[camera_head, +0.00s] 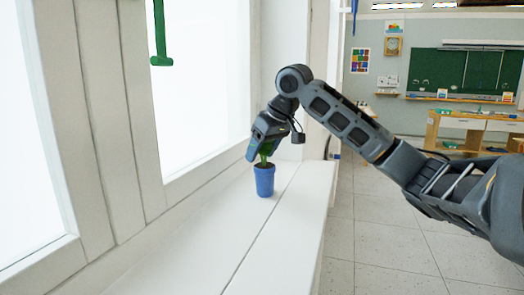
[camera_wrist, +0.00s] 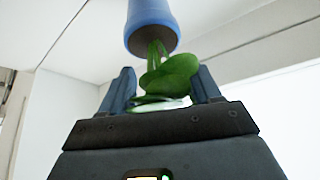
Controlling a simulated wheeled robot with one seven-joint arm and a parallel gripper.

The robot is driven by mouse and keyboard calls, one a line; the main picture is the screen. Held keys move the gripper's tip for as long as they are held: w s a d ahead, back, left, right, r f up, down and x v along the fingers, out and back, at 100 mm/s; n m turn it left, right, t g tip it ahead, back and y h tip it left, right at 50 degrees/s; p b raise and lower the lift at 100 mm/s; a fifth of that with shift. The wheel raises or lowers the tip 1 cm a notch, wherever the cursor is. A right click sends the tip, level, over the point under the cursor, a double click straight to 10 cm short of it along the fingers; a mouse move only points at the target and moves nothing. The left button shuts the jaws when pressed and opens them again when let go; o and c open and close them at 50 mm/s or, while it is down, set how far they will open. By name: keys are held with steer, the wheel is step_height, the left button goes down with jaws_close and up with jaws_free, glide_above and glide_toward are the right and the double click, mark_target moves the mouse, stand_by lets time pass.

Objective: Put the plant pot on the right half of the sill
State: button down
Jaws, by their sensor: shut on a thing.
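The plant pot (camera_head: 264,181) is small and blue, upright, with a green plant in it. It is at the white window sill (camera_head: 215,245), towards its far end; I cannot tell whether its base touches the surface. My gripper (camera_head: 259,152) is directly above the pot, pointing down, shut on the green plant. In the wrist view the blue pot (camera_wrist: 151,22) is at the top, beyond the fingertips. The green leaves (camera_wrist: 168,77) are between the two fingers of my gripper (camera_wrist: 163,84), which partly hide them.
A tall window with a green handle (camera_head: 160,45) borders the sill on the left. The near part of the sill is bare. Tiled floor (camera_head: 385,235) lies to the right. A green chalkboard (camera_head: 450,70) and a wooden table (camera_head: 433,130) are far back.

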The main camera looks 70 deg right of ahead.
steer(key=shift+c, duration=1.1)
jaws_free()
steer(key=shift+f, duration=0.1)
steer(key=v, duration=1.2)
